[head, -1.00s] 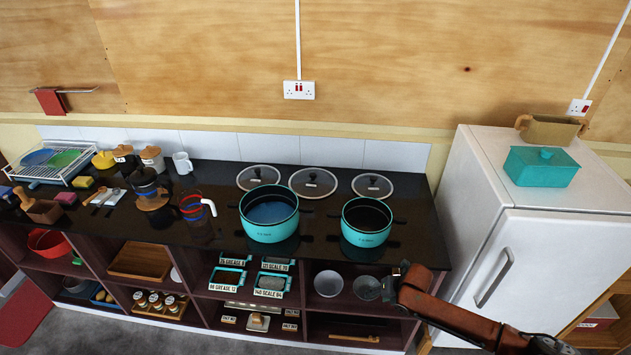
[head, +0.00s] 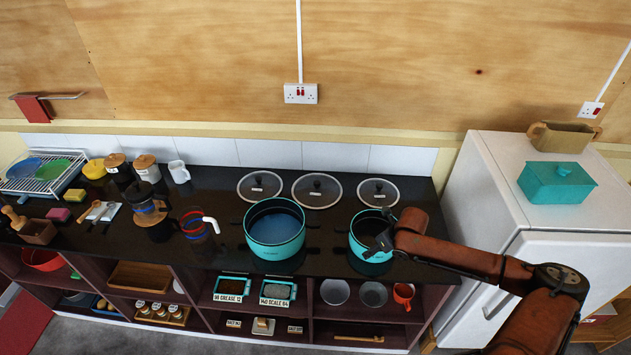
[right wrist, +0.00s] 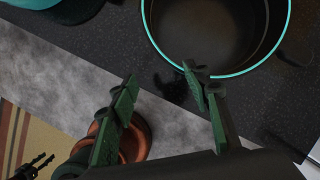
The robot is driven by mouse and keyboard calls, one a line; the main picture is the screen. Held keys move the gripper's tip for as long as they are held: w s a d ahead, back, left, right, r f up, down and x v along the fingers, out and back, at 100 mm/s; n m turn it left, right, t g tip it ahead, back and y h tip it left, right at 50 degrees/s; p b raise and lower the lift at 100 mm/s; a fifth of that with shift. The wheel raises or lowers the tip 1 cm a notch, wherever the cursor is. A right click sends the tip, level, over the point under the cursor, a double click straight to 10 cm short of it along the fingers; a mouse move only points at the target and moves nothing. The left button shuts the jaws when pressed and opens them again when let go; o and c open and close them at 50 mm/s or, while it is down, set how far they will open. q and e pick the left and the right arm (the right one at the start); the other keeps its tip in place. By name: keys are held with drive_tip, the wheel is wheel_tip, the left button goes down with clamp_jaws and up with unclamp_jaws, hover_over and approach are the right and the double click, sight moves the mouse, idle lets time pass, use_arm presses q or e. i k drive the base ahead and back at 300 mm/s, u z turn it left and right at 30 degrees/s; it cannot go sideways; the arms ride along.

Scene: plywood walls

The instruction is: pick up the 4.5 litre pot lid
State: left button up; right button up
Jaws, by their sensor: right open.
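Three glass lids with dark knobs lie in a row at the back of the black counter: a left lid (head: 260,187), a larger middle lid (head: 317,190) and a right lid (head: 378,193). Their small labels are too small to read, so I cannot tell which is the 4.5 litre one. My right gripper (head: 380,243) is open and empty, at the front of the smaller teal pot (head: 366,262), short of the lids. In the right wrist view its fingers (right wrist: 160,90) are spread beside the pot's rim (right wrist: 215,75).
A larger teal pot (head: 275,240) stands in front of the left and middle lids. A white refrigerator (head: 480,200) rises at the counter's right end. The wall is close behind the lids.

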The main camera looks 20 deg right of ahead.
sight(314, 191)
drive_tip(key=u, duration=0.05)
drive_tip(key=i, duration=1.45)
